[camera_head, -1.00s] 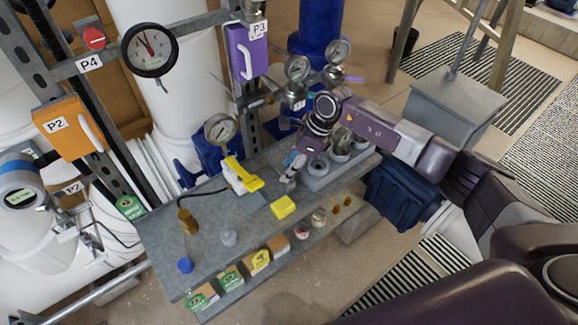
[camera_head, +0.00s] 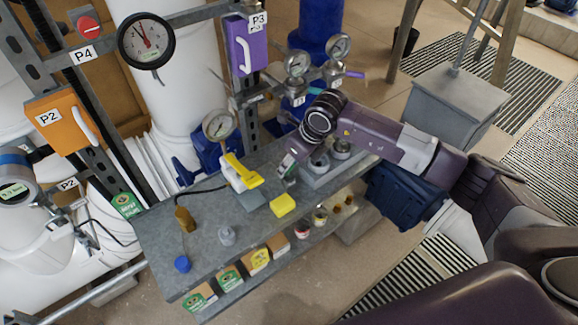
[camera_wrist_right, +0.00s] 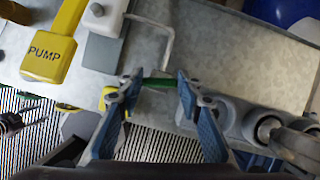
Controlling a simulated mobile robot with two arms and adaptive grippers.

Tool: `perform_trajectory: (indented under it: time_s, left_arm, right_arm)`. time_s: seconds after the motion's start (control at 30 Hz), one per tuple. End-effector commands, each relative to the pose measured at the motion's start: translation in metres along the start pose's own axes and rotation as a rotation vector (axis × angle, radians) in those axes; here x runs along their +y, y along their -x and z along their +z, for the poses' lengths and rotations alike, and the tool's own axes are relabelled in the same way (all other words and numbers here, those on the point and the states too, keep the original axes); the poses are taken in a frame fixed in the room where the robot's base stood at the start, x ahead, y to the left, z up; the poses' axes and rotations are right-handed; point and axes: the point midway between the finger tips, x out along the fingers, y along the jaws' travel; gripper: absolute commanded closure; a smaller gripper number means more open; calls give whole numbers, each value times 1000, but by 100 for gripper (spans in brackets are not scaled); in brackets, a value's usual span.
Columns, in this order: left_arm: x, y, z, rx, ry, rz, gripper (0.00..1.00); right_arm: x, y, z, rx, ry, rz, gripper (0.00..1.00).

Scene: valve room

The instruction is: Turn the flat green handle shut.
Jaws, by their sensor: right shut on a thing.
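The flat green handle (camera_wrist_right: 159,83) shows in the right wrist view as a short narrow green bar between the two blue-padded fingers of my right gripper (camera_wrist_right: 158,86). The fingertips meet its two ends, and the gripper is shut on it. In the head view my right gripper (camera_head: 288,168) points down over the grey bench (camera_head: 205,228), left of the grey block with round holders (camera_head: 330,172). The handle's mount and most of its surroundings are hidden there by the gripper and wrist. My left gripper is not in view.
A yellow pump lever (camera_head: 242,170) and a yellow block (camera_head: 282,205) are close by on the left. Pressure gauges (camera_head: 298,63) stand behind my wrist. A bent grey rod (camera_wrist_right: 167,42) lies just beyond the fingertips. The bench's front middle is fairly clear.

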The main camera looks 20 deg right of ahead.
Motion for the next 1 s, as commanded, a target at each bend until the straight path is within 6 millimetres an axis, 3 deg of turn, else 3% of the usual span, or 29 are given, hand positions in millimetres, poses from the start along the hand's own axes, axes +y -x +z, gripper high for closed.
perform_trajectory:
  time_s: [0.43, 0.97, 1.0]
  left_arm:
    - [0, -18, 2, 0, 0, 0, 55]
    - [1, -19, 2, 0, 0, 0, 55]
    - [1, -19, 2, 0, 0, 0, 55]
  right_arm:
    - [0, 1, 2, -6, -203, -85, 91]
    - [-1, 2, 3, -6, -230, -96, 91]
    - [-1, 2, 3, -6, -230, -96, 66]
